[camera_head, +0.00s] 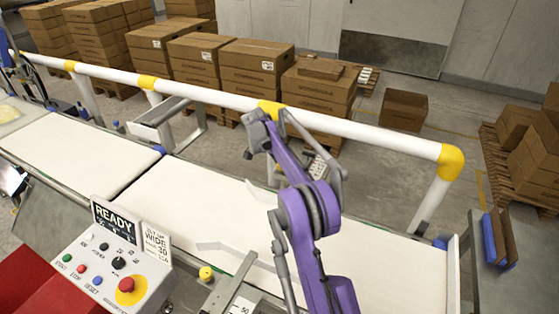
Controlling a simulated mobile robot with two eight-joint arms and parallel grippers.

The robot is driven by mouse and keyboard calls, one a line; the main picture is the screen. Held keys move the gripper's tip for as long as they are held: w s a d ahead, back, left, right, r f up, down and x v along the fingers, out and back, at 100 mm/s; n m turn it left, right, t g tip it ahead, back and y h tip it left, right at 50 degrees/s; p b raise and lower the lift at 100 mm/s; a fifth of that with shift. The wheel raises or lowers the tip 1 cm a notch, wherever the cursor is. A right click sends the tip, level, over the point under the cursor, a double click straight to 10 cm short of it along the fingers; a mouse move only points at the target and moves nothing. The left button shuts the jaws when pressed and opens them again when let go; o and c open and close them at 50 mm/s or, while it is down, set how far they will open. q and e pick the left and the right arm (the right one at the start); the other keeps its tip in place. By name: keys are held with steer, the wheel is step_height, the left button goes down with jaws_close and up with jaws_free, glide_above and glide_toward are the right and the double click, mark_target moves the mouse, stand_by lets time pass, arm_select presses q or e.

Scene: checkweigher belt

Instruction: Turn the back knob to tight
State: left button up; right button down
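My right arm comes in from the bottom right and reaches over the belt (190,205) to its far side. The end of that arm, with my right gripper (250,152), is near the white rail behind the belt. Its fingertips are too small and too covered to show whether they are open or shut. A yellow knob (206,273) stands on the near side of the belt, beside the control panel. I cannot make out a back knob; my arm covers part of the belt's far side. My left gripper is out of view.
A control panel (100,268) with a READY display (114,221) and a red stop button (127,285) stands at the lower left. A white rail with yellow joints (452,161) runs behind the belt. Stacked cartons (257,62) stand beyond it. The left belt section is clear.

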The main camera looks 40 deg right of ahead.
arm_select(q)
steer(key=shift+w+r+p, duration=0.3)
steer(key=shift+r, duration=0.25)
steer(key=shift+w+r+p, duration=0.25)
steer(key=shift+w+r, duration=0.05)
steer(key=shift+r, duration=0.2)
arm_select(e)
steer(key=shift+w+m+g, duration=0.15)
steer(key=shift+m+g, duration=0.25)
steer(key=shift+m, duration=0.9)
steer(key=shift+c, duration=2.2)
jaws_free()
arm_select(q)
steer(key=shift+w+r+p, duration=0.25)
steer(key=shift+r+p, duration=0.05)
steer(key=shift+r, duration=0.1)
arm_select(e)
steer(key=v, duration=1)
steer(key=shift+r, duration=0.4)
steer(key=shift+w+a, duration=0.1)
